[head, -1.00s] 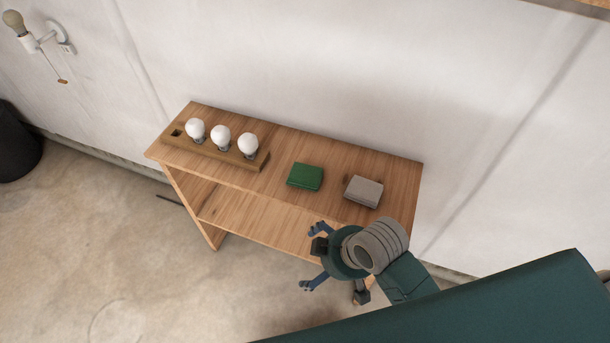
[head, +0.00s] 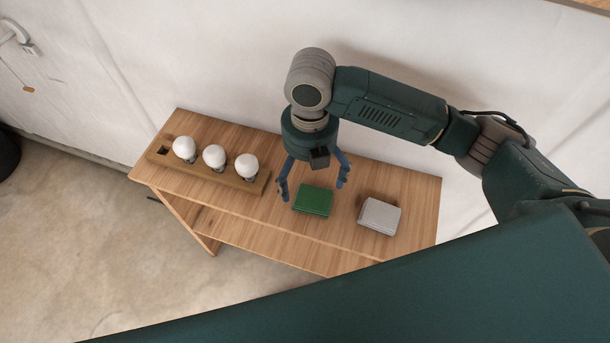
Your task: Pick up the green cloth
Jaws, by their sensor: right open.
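The green cloth (head: 313,201) is a folded square lying flat on the wooden table (head: 412,203), in the middle of the head view. My right gripper (head: 312,192) points down just behind and above the cloth. Its two blue fingers are spread apart, one to the left of the cloth and one towards its back right. The gripper is open and empty. I cannot tell how high the fingertips are above the table. My left gripper does not show.
A grey folded cloth (head: 379,215) lies just right of the green one. A wooden holder (head: 204,171) with three white bulbs (head: 214,156) stands on the table's left part. A white wall (head: 230,60) rises behind the table.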

